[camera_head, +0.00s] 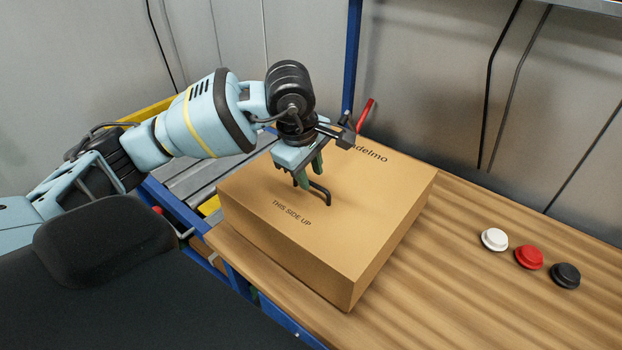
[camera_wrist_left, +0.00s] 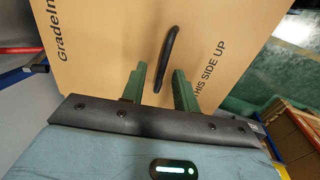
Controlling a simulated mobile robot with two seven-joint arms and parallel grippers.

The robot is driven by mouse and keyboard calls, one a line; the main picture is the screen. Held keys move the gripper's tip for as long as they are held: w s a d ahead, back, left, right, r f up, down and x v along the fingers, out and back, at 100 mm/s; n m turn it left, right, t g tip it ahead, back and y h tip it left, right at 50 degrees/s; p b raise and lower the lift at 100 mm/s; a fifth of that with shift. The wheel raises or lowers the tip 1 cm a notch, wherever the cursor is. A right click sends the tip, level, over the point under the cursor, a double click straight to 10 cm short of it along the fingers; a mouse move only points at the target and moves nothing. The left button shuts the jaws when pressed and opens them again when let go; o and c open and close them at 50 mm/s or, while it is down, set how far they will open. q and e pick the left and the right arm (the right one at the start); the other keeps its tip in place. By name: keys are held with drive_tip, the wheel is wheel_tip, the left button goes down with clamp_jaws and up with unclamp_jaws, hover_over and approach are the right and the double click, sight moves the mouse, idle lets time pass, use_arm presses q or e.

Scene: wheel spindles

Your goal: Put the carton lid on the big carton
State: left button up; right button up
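A big tan carton (camera_head: 395,235) stands on the wooden table. Its top face, the carton lid (camera_head: 255,205), reads "THIS SIDE UP" and carries a black handle (camera_head: 322,192). No clear seam shows between lid and carton. My left gripper (camera_head: 308,180) is over the top near the handle, with green fingers pointing down. In the left wrist view the fingers (camera_wrist_left: 160,80) are apart, and the black handle (camera_wrist_left: 168,55) shows between and just beyond their tips, not clamped. The lid's print also shows in the left wrist view (camera_wrist_left: 110,45). My right gripper is not in view.
White (camera_head: 494,239), red (camera_head: 529,256) and black (camera_head: 565,275) round buttons sit on the table (camera_head: 455,290) at the right. A blue post (camera_head: 352,60) and a red lever (camera_head: 364,115) stand behind the carton. A roller conveyor (camera_head: 195,170) lies to the left.

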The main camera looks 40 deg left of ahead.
use_arm(q)
drive_tip(key=v, duration=0.9)
drive_tip(key=shift+r, duration=0.1)
